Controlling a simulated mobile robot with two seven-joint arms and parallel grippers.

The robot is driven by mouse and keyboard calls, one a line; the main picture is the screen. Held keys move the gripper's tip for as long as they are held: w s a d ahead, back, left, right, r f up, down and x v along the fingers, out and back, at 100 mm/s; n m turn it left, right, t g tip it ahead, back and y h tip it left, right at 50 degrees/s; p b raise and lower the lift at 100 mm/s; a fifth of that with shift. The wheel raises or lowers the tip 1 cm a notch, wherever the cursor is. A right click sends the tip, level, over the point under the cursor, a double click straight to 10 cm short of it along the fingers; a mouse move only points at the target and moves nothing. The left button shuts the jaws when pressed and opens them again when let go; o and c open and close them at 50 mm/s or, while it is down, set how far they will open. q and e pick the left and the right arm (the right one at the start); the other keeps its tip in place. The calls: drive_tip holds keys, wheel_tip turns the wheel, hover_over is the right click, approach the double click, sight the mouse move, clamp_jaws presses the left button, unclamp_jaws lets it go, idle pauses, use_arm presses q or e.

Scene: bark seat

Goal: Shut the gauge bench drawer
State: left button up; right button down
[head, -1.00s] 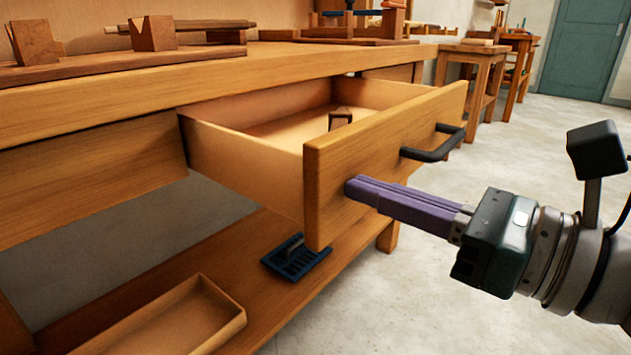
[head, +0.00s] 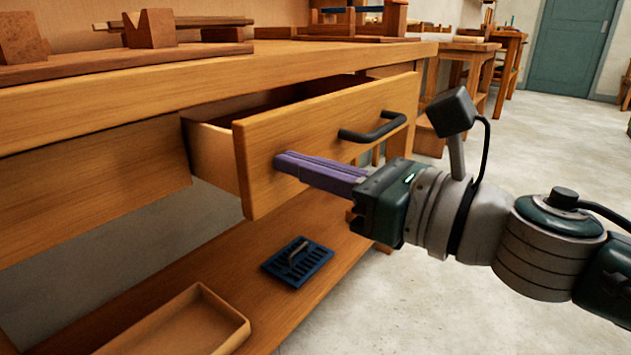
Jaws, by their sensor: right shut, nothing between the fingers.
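The gauge bench drawer (head: 325,125) is part-way out of the wooden bench (head: 300,62). Its front has a dark bar handle (head: 373,129). A gap shows between the drawer front and the bench, and the inside is mostly in shadow. My right gripper (head: 280,161) is shut and empty. Its purple fingertips touch, or nearly touch, the drawer front, left of the handle and below its level. My left gripper is not in view.
A lower shelf holds an open wooden tray (head: 185,325) and a blue slotted item (head: 298,262). Wooden V-blocks (head: 150,29) and fixtures stand on the bench top. More tables (head: 465,65) stand behind at right. The floor (head: 470,310) at right is clear.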

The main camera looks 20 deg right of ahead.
drive_tip(key=b+x, duration=0.3)
drive_tip(key=x, duration=0.7)
drive_tip(key=shift+f, duration=0.2)
drive_tip(key=shift+f, duration=0.15)
drive_tip(key=shift+d, duration=0.15)
